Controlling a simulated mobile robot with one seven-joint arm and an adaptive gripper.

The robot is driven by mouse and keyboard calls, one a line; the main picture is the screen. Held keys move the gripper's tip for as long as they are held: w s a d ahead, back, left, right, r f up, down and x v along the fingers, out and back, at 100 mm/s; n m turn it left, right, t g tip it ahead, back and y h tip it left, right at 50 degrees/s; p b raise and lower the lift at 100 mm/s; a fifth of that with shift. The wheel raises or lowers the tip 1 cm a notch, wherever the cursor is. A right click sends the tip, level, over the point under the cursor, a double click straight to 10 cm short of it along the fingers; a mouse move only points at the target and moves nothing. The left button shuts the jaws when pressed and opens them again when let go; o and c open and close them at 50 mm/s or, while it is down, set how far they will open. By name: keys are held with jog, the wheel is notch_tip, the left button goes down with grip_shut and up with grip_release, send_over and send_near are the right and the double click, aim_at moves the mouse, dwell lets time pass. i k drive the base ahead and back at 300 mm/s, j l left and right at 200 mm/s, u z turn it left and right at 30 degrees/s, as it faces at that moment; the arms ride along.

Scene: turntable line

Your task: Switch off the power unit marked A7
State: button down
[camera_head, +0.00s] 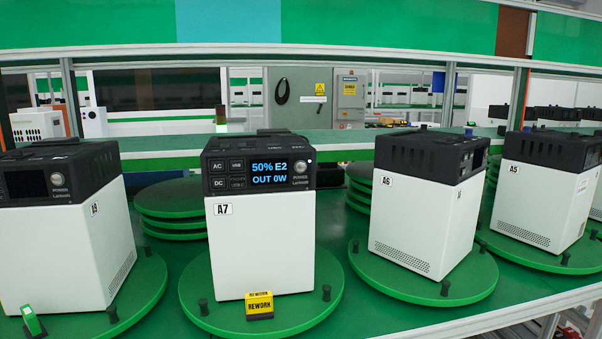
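The power unit marked A7 (262,250) stands upright on a round green turntable (205,318) near the middle of the view. It has a white body and a black top section. Its front faces me, and its lit display (268,172) reads "50% E2" and "OUT 0W". A round power button (300,167) is right of the display, with "POWER" lettering under it. AC and DC buttons (218,174) are left of the display. A yellow "REWORK" tag (259,305) stands on the turntable in front of the unit. My gripper is not in view.
Unit A9 (60,240) stands at left, its display dark. Units A6 (415,220) and A5 (540,205) stand at right, turned sideways. Black pegs rise from the turntables' rims. Stacked green discs (172,208) lie behind A7. A green shelf (330,140) runs behind the units.

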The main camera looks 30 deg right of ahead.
aim_at(300, 167)
jog(key=i+j, duration=0.45)
jog(key=z, duration=1.65)
